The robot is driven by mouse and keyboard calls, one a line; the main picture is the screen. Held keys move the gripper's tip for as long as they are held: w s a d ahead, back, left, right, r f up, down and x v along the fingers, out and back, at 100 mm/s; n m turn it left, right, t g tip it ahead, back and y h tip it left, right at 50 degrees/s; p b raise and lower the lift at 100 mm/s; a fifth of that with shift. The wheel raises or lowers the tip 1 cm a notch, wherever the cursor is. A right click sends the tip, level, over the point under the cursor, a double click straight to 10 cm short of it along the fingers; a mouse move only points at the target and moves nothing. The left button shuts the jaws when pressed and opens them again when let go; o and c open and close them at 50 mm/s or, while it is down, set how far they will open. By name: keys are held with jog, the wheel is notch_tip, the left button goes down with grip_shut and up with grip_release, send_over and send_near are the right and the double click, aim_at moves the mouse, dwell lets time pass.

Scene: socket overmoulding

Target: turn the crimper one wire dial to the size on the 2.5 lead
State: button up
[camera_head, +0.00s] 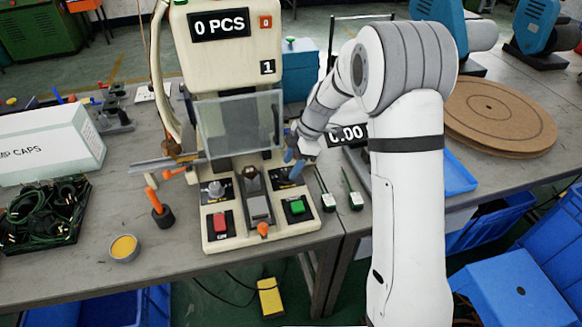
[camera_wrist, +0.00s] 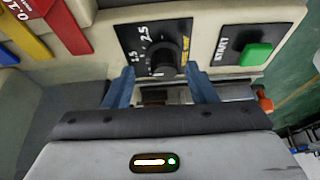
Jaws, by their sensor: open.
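The crimper (camera_head: 228,55) stands on the bench with "0 PCS" on its display and a "1" plate below. In the wrist view a black dial (camera_wrist: 163,52) sits on a dark plate with white marks, 2.5 readable among them. Its pointer direction is unclear. My gripper (camera_wrist: 160,84) is open, its blue fingers apart just short of the dial with nothing between them. In the head view my gripper (camera_head: 291,150) is over the right dial plate, partly covering it. Two thin dark pieces with pale tags (camera_head: 328,201) lie right of the crimper; their writing is unreadable.
A green START button (camera_wrist: 256,54) is right of the dial. A red button (camera_head: 220,222) and another dial (camera_head: 215,190) are on the crimper's left side. A clear guard (camera_head: 240,125) hangs above. A cap box (camera_head: 50,145) and cable tray (camera_head: 45,212) stand left.

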jog(key=shift+x, duration=1.05)
jog(key=shift+s+a, duration=0.1)
jog(key=shift+s, duration=0.1)
jog(key=shift+c, duration=0.2)
